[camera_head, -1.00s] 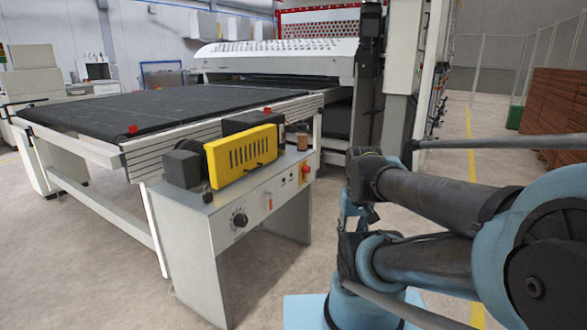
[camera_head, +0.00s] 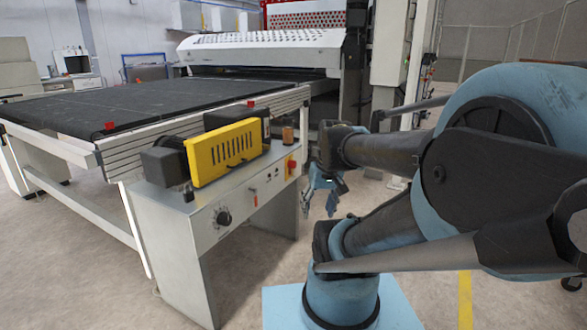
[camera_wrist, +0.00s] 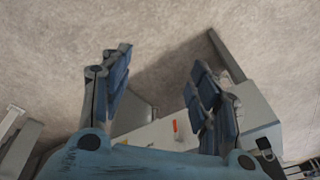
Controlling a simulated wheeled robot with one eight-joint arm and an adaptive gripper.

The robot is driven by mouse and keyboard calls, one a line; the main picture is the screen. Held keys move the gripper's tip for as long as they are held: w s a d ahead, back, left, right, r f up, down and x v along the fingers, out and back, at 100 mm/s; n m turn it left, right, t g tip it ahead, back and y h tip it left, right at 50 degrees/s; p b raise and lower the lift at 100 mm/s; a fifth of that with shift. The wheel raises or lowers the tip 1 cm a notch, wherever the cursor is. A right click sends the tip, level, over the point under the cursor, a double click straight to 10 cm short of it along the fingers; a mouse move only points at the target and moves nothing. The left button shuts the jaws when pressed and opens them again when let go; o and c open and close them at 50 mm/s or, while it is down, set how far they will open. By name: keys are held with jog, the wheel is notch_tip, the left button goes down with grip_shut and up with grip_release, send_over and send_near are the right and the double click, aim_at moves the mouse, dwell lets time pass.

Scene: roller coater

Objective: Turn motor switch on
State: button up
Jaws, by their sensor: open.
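The control panel (camera_head: 235,212) is the pale front face of the machine's pedestal. It carries a black rotary knob (camera_head: 223,217), a small red switch (camera_head: 253,197), small dark buttons and a red-and-yellow knob (camera_head: 291,166). I cannot read which is the motor switch. My gripper (camera_head: 320,203) is to the right of the panel, open and apart from it. In the wrist view its blue-padded fingers (camera_wrist: 160,65) are spread with nothing between them. The red switch (camera_wrist: 174,126) shows below, between the fingers, on the pale panel.
A yellow cover (camera_head: 224,152) and dark motor housings stand on top of the pedestal. The wide dark conveyor table (camera_head: 110,112) lies behind, with red blocks on its edge. Open concrete floor (camera_head: 275,262) lies in front of the pedestal.

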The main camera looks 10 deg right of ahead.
jog(key=w+a+r+n+t+y, duration=0.1)
jog(key=w+r+y, duration=0.2)
jog(key=w, duration=1.1)
jog(key=w+a+r+n+y, duration=0.2)
jog(key=w+r+y, duration=0.15)
jog(key=w, duration=1.05)
jog(key=w+d+f+n+t+y, duration=0.1)
jog(key=w+d+f, duration=0.15)
jog(key=w, duration=0.65)
jog(key=w+d+f+n+t+y, duration=0.1)
jog(key=w+d+f+y, duration=0.15)
jog(key=w, duration=0.65)
jog(key=n+t+y, duration=0.2)
jog(key=t+y, duration=0.1)
jog(key=t, duration=0.2)
send_near(296, 165)
jog(key=x, duration=1.1)
jog(key=shift+s+r, duration=0.1)
jog(key=shift+s, duration=0.05)
jog(key=shift+c, duration=0.3)
jog(key=c, duration=1)
